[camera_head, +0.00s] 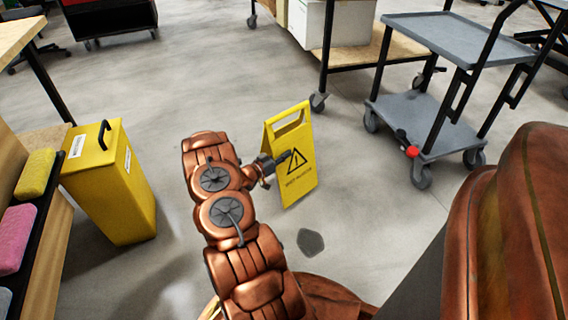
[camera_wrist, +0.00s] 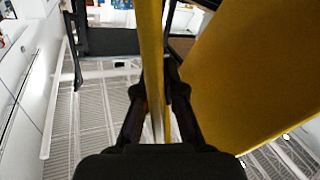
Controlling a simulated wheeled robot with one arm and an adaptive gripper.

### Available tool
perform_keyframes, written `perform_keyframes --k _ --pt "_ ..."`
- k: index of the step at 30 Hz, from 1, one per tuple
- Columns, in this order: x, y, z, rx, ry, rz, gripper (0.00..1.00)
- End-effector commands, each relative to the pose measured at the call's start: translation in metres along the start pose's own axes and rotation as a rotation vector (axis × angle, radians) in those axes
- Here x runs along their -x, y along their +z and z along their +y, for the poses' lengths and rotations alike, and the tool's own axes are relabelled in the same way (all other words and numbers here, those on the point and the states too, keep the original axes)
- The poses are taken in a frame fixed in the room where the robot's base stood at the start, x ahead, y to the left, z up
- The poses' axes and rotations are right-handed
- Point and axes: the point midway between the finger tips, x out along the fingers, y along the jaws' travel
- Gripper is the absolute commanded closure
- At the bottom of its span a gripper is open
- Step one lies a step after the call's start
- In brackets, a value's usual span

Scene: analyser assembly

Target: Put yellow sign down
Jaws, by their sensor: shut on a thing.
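The yellow sign (camera_head: 300,172) is a folding floor sign with a black warning triangle and a handle slot at its top. It stands roughly upright in the head view, to the right of my arm. My gripper (camera_head: 276,164) is shut on the near side edge of one panel. In the wrist view my gripper (camera_wrist: 160,92) has its dark fingers on both sides of the thin yellow panel edge, and the sign's other panel (camera_wrist: 245,75) slopes away to the right. I cannot tell whether the sign's lower edge touches the floor.
A dark grey patch (camera_head: 310,242) lies on the floor just below the sign. A yellow bin (camera_head: 108,190) and a shelf with sponges (camera_head: 35,175) are at the left. A grey cart (camera_head: 425,125) stands at the right. Open floor (camera_head: 190,85) lies behind the sign.

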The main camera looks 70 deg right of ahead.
Motion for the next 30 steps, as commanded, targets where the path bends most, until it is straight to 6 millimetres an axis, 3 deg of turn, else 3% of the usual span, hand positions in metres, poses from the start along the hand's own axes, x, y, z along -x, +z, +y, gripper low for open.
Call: perform_keyframes --k 6,15,26,27,30 --pt "-0.005 0.001 -0.008 -0.003 -0.001 0.002 1.00" --pt "-0.003 0.033 -0.015 -0.002 -0.003 0.002 1.00" --pt "-0.003 0.033 -0.015 -0.002 -0.002 0.002 1.00" --pt "-0.003 0.034 -0.015 -0.002 -0.002 0.001 0.90" --pt "-0.003 0.034 -0.015 -0.002 -0.002 0.001 0.80"
